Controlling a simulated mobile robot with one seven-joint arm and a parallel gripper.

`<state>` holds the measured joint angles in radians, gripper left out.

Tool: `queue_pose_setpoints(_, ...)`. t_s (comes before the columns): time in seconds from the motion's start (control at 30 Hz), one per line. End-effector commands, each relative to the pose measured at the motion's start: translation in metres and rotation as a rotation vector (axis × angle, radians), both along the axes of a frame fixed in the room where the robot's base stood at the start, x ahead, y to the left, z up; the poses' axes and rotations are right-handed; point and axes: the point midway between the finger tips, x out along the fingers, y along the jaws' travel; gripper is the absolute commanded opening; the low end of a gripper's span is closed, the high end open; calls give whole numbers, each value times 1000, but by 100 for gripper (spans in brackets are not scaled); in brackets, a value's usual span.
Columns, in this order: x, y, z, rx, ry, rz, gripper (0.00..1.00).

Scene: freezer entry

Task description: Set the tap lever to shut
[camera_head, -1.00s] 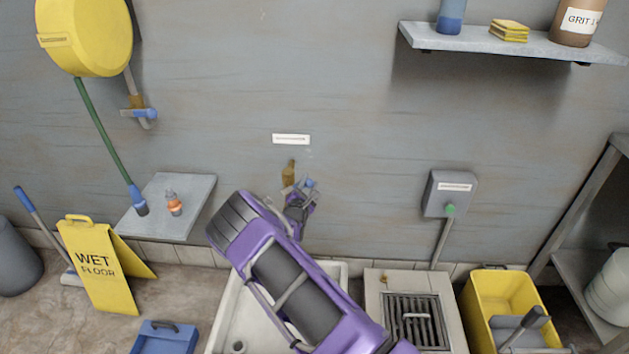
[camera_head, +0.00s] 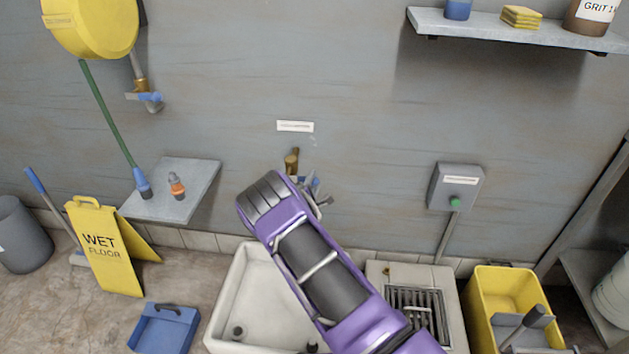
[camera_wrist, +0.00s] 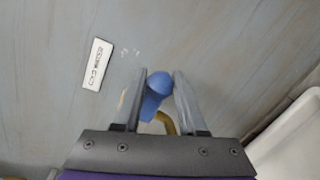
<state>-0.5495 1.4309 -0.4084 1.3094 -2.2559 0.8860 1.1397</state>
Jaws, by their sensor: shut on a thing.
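The brass tap (camera_head: 291,160) sticks out of the wall above the white sink, below a small white label. Its blue lever (camera_wrist: 158,92) lies between the two grey fingers of my gripper (camera_wrist: 160,76) in the wrist view, and the gripper is shut on it. In the head view my gripper (camera_head: 320,194) is at the tap, and only a little of the blue lever shows behind it. The tap's brass spout shows below the lever in the wrist view. My purple arm hides the tap's lower part in the head view.
The white sink (camera_head: 240,290) is under my arm. Another tap with a blue lever (camera_head: 150,98) is below the yellow hose reel (camera_head: 95,28). A grey wall shelf (camera_head: 190,190) holds a small orange bottle. A grey switch box (camera_head: 458,187) is to the right.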

Motion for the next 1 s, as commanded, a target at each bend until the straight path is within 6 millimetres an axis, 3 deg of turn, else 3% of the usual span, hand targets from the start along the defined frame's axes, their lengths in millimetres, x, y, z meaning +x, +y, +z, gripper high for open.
queue_pose_setpoints(0.37,-2,2,-6,5,12,3,0)
queue_pose_setpoints(0.4,-2,2,-6,5,11,3,42)
queue_pose_setpoints(0.57,-2,2,-5,5,9,3,69)
queue_pose_setpoints(0.87,-2,2,-1,5,3,2,69)
queue_pose_setpoints(1.0,-15,6,1,5,4,3,69)
